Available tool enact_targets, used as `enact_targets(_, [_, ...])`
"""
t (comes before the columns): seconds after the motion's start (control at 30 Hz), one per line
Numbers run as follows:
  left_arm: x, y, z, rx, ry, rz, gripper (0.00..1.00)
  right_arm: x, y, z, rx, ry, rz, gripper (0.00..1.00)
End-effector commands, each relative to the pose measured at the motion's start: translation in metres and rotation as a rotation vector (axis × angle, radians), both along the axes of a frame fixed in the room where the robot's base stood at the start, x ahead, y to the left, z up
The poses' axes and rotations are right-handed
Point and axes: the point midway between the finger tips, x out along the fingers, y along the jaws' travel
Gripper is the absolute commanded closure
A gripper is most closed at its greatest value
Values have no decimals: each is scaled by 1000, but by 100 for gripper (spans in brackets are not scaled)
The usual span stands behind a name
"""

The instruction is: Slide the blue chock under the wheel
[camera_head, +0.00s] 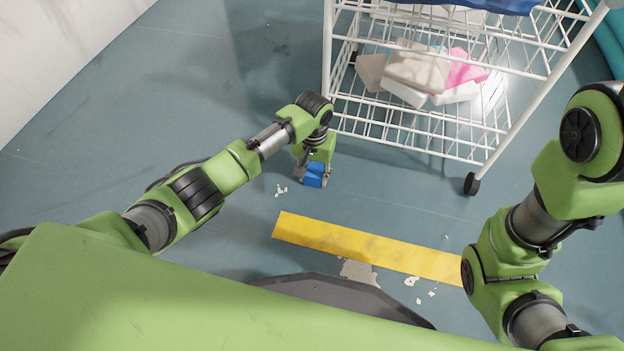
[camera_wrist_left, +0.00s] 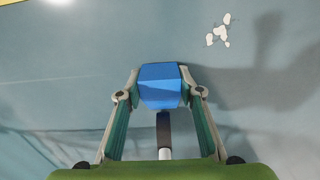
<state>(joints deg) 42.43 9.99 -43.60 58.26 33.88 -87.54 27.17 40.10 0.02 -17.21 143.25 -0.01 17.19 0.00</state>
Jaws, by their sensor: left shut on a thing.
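The blue chock (camera_head: 313,175) is a small block held low at the floor, near the front left corner of a white wire cart (camera_head: 405,128). My left gripper (camera_head: 312,172) is shut on it, and the left wrist view shows the chock (camera_wrist_left: 160,85) between both fingertips (camera_wrist_left: 159,92). In that view a black part, apparently the wheel (camera_wrist_left: 163,131), with a white post is just below the chock; a gap cannot be judged. In the head view this corner's wheel is hidden behind my left gripper. The front right wheel (camera_head: 472,184) is visible. My right gripper is out of view.
Pale folded items and a pink one (camera_head: 462,68) lie on the cart's lower shelf. Yellow tape (camera_head: 365,248) crosses the floor in front. White crumbs (camera_head: 281,190) lie left of the chock, and more debris is near the tape. Floor left of the cart is clear.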

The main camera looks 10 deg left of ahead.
Motion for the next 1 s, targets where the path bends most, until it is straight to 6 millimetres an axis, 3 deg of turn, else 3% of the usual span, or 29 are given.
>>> enact_targets(0.4, [5, 0, 1, 0, 0, -1, 90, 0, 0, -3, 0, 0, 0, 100])
enact_targets(0.43, [5, 0, 1, 0, 0, -1, 61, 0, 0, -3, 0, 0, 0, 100])
enact_targets(0.5, [5, 0, 0, 0, 0, -1, 46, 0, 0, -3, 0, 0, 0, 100])
enact_targets(0.83, [5, 0, 1, 0, 0, 0, 46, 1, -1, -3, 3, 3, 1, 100])
enact_targets(1.0, [5, -1, 17, -1, -2, -1, 46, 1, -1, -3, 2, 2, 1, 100])
